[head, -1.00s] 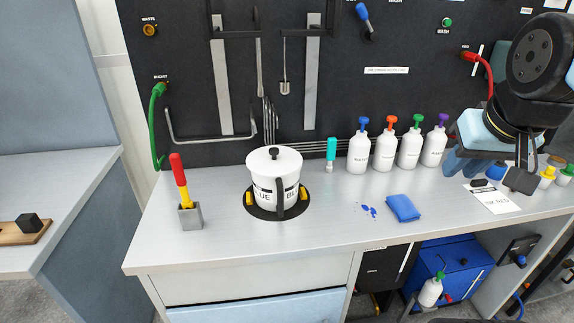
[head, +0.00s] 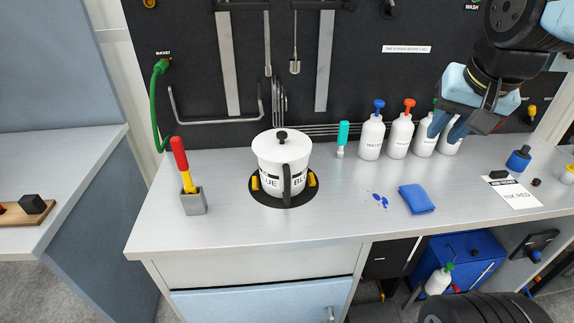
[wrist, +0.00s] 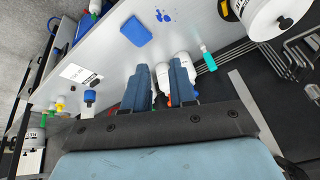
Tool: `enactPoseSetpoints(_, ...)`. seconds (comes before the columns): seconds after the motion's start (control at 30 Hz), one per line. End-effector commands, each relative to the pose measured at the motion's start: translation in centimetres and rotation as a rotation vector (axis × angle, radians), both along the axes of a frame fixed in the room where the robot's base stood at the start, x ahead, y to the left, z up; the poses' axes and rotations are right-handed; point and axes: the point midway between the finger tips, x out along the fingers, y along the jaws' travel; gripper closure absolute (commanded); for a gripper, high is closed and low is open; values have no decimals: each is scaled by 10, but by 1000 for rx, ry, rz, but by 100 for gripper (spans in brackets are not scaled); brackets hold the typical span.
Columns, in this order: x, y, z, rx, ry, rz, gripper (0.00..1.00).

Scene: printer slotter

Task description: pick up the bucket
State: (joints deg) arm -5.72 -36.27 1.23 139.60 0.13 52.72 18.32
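The bucket (head: 270,182) is white with a "BLUE" label, a black-knobbed lid and a black handle facing front. It stands upright on a round black base (head: 262,201) with yellow clamps on the bench. In the wrist view the bucket (wrist: 270,18) shows partly, cut off at the top right. My gripper (head: 446,128) is above the bench, well to the right of the bucket, overlapping the right-hand bottles in the head view. In the wrist view my gripper's (wrist: 160,66) two blue fingers are apart with nothing held between them.
White pump bottles (head: 371,138) stand in a row right of the bucket. A teal-handled tool (head: 342,138) stands between. A blue cloth (head: 416,199) lies in front. A red-yellow tool stands in a grey holder (head: 193,203) at left. The bench front is clear.

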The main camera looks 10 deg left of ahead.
Motion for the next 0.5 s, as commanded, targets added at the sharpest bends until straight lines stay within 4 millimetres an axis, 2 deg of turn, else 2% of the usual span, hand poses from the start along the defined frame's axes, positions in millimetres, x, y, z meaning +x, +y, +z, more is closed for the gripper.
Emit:
enactPoseSetpoints(0.03, 11, 13, -1, 30, 31, -41, 74)
enactPoseSetpoints(0.2, 40, 57, -6, 125, 129, -239, 74)
enactPoseSetpoints(0.37, 61, 104, -16, 183, 218, -436, 74)
enactPoseSetpoints(0.5, 74, 151, -29, 208, 290, -615, 74)
